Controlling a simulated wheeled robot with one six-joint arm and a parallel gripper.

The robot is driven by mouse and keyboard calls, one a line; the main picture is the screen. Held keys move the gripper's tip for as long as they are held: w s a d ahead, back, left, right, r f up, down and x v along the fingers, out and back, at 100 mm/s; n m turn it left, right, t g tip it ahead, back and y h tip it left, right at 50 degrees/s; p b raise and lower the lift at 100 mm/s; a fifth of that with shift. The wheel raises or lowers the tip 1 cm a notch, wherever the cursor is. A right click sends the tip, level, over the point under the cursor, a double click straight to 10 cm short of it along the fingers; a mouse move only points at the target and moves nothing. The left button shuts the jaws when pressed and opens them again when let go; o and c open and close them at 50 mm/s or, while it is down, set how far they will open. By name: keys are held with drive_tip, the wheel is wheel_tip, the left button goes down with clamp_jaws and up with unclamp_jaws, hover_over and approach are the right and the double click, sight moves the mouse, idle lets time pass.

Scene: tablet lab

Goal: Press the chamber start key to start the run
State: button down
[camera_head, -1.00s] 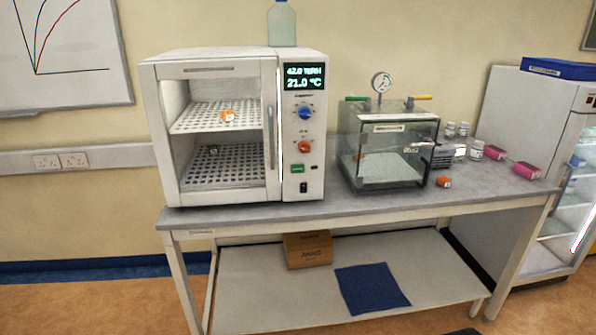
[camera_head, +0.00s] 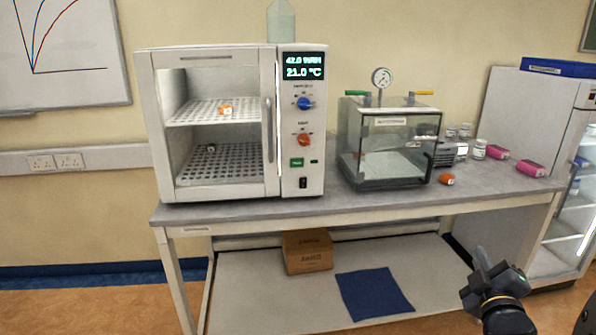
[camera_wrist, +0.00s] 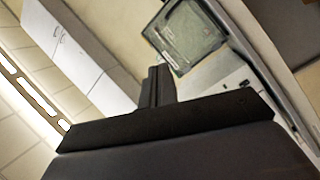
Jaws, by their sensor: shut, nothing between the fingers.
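The white chamber (camera_head: 155,125) stands on the left of the bench with its front closed. Its right-hand panel has a lit display (camera_head: 304,66) reading 42.0 %RH and 21.0 °C, a blue knob (camera_head: 304,103) and an orange-red knob (camera_head: 304,139). Below them is a green key (camera_head: 297,162), its lettering too small to read, and a black switch (camera_head: 303,183). My gripper (camera_head: 482,257) is shut and empty at the lower right, in front of the bench and well away from the panel. Its dark fingers (camera_wrist: 157,85) also show in the wrist view.
A glass-fronted box (camera_head: 400,150) with a gauge stands right of the chamber. An orange-capped item (camera_head: 447,179), white jars and pink boxes (camera_head: 530,168) lie farther right, beside a fridge (camera_head: 510,110). The bench front edge (camera_head: 350,212) is clear.

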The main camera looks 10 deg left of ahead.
drive_tip(key=d+n+t, duration=0.1)
drive_tip(key=s+d+r+n+t+b, duration=0.1)
drive_tip(key=t, duration=0.1)
drive_tip(key=s+d+n+t+y, duration=0.1)
drive_tip(key=shift+d+r, duration=0.15)
drive_tip(key=shift+r, duration=0.25)
